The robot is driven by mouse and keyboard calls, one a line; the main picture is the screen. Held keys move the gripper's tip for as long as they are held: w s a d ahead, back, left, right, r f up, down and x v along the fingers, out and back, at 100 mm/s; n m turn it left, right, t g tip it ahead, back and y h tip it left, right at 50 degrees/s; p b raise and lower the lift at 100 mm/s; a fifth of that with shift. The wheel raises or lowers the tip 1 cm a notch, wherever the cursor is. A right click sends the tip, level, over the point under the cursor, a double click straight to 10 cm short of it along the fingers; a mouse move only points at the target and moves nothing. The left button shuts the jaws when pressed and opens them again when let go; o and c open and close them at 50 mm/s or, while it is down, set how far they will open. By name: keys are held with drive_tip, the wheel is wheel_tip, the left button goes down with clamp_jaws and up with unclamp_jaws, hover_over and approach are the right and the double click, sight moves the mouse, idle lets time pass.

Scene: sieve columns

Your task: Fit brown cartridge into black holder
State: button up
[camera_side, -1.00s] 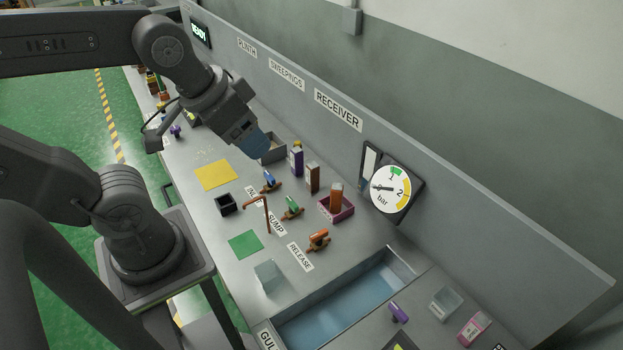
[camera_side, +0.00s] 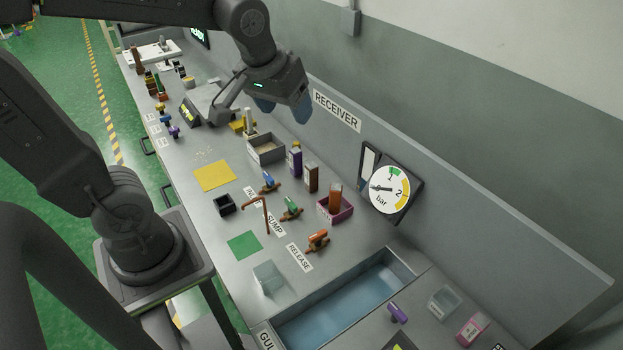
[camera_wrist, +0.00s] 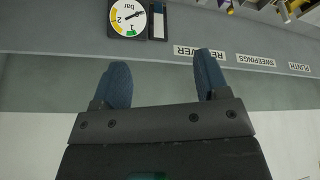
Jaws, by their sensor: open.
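A brown cartridge (camera_side: 311,179) stands upright on the bench in the side view, just right of a purple cartridge (camera_side: 295,160). Another brown block (camera_side: 335,197) stands in a pink tray (camera_side: 345,214). The black holder (camera_side: 225,205) is a small open-topped box near the bench's front, left of the valves, and looks empty. My gripper (camera_side: 283,108) is open and empty, high near the back wall, beyond the cartridges and apart from them. In the wrist view its blue fingers (camera_wrist: 163,72) are spread with only wall between them. The wrist view does not show the holder.
A grey bin (camera_side: 266,149) is behind the cartridges. A water basin (camera_side: 340,305) lies to the front right. A pressure gauge (camera_side: 390,190) is on the back wall.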

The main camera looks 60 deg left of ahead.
drive_tip(key=w+a+f+n+g+y, duration=0.15)
drive_tip(key=w+a+f+n, duration=0.3)
drive_tip(key=w, duration=0.45)
drive_tip(key=n+g, duration=0.3)
drive_tip(key=n, duration=0.5)
hover_over(312, 166)
drive_tip(key=d, duration=0.5)
drive_tip(key=d+f+x, duration=0.1)
drive_tip(key=d+x, duration=0.1)
drive_tip(key=x, duration=0.8)
drive_tip(key=d+x, duration=0.2)
drive_tip(key=x, duration=0.7)
drive_tip(key=shift+n+y, duration=0.35)
drive_tip(key=shift+n, duration=0.1)
drive_tip(key=x, duration=1.1)
drive_tip(key=shift+w, duration=0.1)
drive_tip(key=shift+x, duration=2.95)
drive_tip(key=shift+a, duration=0.15)
drive_tip(key=shift+r, duration=0.1)
drive_tip(key=c, duration=1)
drive_tip(key=shift+c, duration=0.2)
